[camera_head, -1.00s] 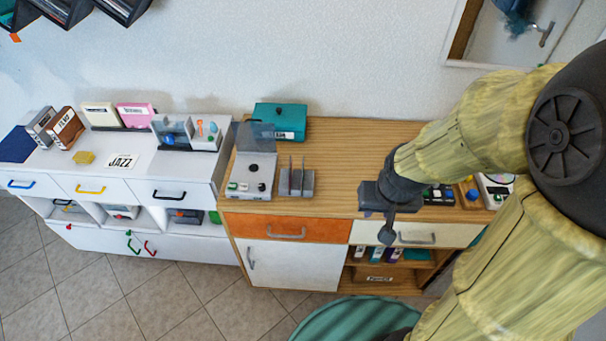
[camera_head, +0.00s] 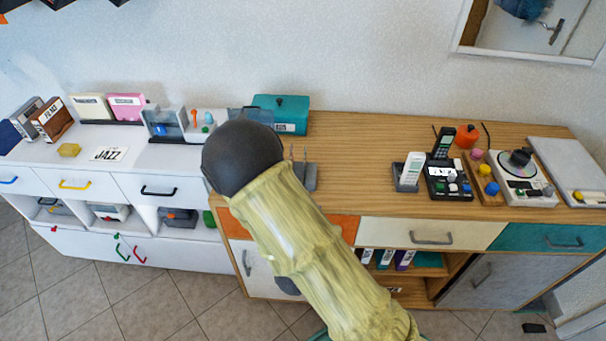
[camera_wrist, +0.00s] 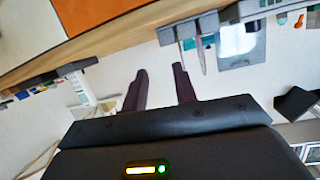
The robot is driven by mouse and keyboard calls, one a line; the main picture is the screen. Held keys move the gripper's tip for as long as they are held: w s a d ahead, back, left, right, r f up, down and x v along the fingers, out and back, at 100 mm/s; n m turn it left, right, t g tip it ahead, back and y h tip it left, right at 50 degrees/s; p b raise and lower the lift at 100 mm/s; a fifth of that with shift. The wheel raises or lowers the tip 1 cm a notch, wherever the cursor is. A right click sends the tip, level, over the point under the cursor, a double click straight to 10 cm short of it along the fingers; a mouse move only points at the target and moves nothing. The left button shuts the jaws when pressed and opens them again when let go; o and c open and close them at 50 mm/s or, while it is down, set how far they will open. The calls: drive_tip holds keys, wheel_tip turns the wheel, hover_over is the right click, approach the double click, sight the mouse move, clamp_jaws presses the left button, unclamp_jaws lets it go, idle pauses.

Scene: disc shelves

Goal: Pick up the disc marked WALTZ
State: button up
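No label reading WALTZ can be made out in either view. A small grey rack (camera_head: 310,176) stands on the wooden cabinet, partly hidden behind my arm. In the wrist view the rack (camera_wrist: 188,28) appears upside down, with thin upright pieces (camera_wrist: 204,56) in it whose markings I cannot read. My gripper (camera_wrist: 159,72) has its two dark fingers apart with nothing between them. The rack lies beyond the fingertips, to their upper right in the wrist view. In the head view my arm hides the gripper.
The wooden cabinet top (camera_head: 350,140) is clear behind the rack. A teal box (camera_head: 281,113) stands at its back. The white cabinet holds a JAZZ card (camera_head: 109,154) and several cases.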

drive_tip(key=s+a+n+t, duration=0.1)
drive_tip(key=s+a+n+t+y+b, duration=0.1)
drive_tip(key=a+t, duration=0.1)
drive_tip(key=shift+s+f, duration=0.15)
drive_tip(key=shift+f, duration=0.2)
drive_tip(key=shift+b, duration=0.3)
drive_tip(key=w+b, duration=0.1)
drive_tip(key=b, duration=0.3)
drive_tip(key=w+b, duration=0.1)
drive_tip(key=b, duration=0.3)
drive_tip(key=shift+w+f, duration=0.25)
drive_tip(key=shift+d+b, duration=0.1)
drive_tip(key=shift+b, duration=0.35)
drive_tip(key=w, duration=0.3)
drive_tip(key=w+p, duration=0.1)
drive_tip(key=w, duration=0.2)
drive_tip(key=w+p, duration=0.1)
drive_tip(key=w, duration=0.2)
drive_tip(key=shift+w+d+r, duration=0.2)
drive_tip(key=shift+w+r, duration=0.05)
drive_tip(key=shift+w, duration=0.15)
